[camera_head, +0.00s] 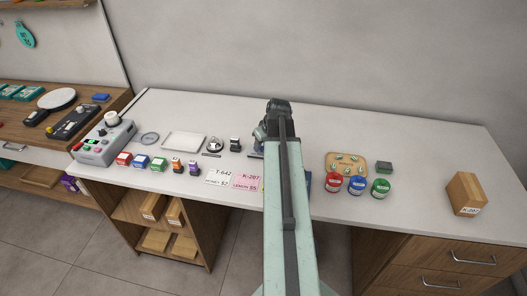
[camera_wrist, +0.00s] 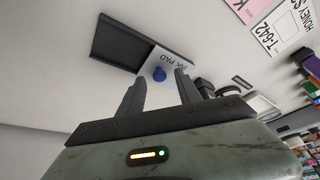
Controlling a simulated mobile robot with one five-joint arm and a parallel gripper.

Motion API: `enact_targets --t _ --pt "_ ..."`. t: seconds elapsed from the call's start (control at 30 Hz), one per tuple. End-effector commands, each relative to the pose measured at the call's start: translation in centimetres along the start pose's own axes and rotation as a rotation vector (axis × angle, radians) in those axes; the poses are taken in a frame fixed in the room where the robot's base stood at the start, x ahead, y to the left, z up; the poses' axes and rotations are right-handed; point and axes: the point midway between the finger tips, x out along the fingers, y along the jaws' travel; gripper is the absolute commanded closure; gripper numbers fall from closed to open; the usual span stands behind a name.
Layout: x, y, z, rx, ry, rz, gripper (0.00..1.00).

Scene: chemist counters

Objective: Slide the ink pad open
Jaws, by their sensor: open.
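The ink pad shows in the wrist view as a dark flat tray (camera_wrist: 125,38) with a white part lettered "INK PAD" (camera_wrist: 170,62) at one end. A round blue knob (camera_wrist: 159,74) stands on the white part. My gripper (camera_wrist: 158,78) is open, its two dark fingers apart, with the knob appearing between the fingertips. I cannot tell whether either finger touches it.
On the white counter, several coloured stamps and bottles (camera_head: 158,163) and price cards (camera_head: 218,178) lie left of my arm. Right of it are a wooden tray (camera_head: 331,157), red, blue and green pots (camera_head: 357,185) and a brown parcel (camera_head: 466,194). The counter's right part is mostly clear.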

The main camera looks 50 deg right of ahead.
Motion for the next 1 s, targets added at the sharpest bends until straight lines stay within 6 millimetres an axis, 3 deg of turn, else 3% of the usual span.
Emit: enact_targets --t 0.27,0.4,1.0 --pt "0.32 -0.05 -0.06 0.0 0.0 0.0 0.62" --pt "0.32 -0.07 -0.07 0.0 0.0 0.0 1.0" --pt "0.34 -0.17 -0.09 -0.001 0.0 -0.002 1.0"
